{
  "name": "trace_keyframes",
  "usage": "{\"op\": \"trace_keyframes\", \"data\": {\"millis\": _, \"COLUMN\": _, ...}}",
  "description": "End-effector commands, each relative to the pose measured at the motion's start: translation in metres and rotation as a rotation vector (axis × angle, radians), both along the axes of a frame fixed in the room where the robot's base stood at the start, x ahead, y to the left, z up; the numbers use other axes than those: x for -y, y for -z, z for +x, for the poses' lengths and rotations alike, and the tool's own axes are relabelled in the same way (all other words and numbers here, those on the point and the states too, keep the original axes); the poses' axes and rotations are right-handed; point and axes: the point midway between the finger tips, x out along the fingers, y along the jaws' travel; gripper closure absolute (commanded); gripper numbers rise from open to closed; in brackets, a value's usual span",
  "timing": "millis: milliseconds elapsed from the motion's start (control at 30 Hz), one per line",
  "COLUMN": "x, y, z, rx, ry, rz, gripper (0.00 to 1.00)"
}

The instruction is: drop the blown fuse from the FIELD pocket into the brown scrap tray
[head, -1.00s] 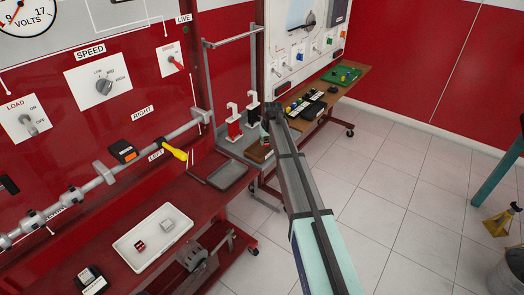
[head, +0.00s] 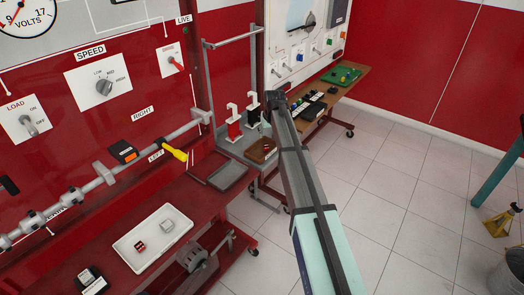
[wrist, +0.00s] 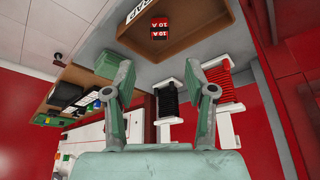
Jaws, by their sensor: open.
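In the wrist view the brown tray (wrist: 205,32) is at the top, with part of a white label showing. A red fuse (wrist: 159,29) marked 10 A lies inside it. My gripper (wrist: 160,77) is open, with nothing between its fingers, and is apart from the tray and fuse. In the head view my arm hides most of the gripper. I cannot make out the FIELD pocket.
A red and a black spool on white stands (head: 234,125) stand close beside the brown tray. A grey tray (head: 235,183) is nearer. A white tray (head: 128,257) holds a red fuse and a grey block. A wooden shelf (head: 315,125) with parts lies beyond.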

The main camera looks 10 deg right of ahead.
Motion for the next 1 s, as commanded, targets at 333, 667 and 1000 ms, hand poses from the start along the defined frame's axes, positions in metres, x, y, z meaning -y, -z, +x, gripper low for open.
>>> {"op": "trace_keyframes", "data": {"millis": 333, "x": 0.002, "y": -0.043, "z": -0.018, "rx": 0.001, "ry": 0.0, "rz": 0.0, "gripper": 0.45}}
{"op": "trace_keyframes", "data": {"millis": 667, "x": 0.002, "y": -0.046, "z": -0.019, "rx": -0.001, "ry": 0.0, "rz": 0.0, "gripper": 0.45}}
{"op": "trace_keyframes", "data": {"millis": 1000, "x": 0.002, "y": -0.045, "z": -0.033, "rx": 0.01, "ry": 0.022, "rz": 0.005, "gripper": 0.45}}
